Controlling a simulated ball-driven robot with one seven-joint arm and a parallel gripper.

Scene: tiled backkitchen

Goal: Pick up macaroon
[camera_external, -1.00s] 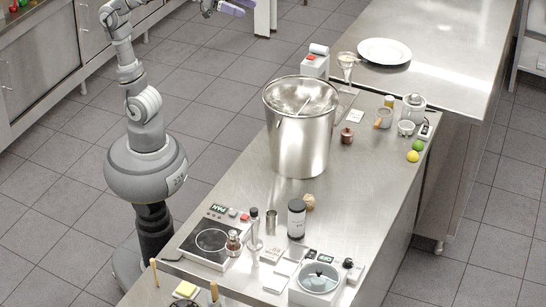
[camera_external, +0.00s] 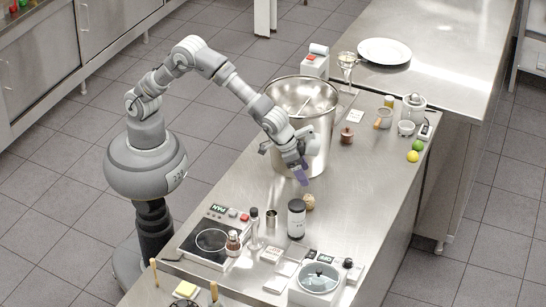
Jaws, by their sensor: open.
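The macaroon is most likely the small tan round thing (camera_external: 308,201) on the steel counter, just behind the dark jar with a white label. It is small in this view, so its details are hard to tell. My gripper (camera_external: 301,177), with purple fingers, hangs over the counter in front of the big pot, above and slightly behind the tan thing.
The large steel pot (camera_external: 318,126) stands close behind my gripper. The dark jar (camera_external: 296,219) stands right by the tan thing. The counter right of the tan thing is clear.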

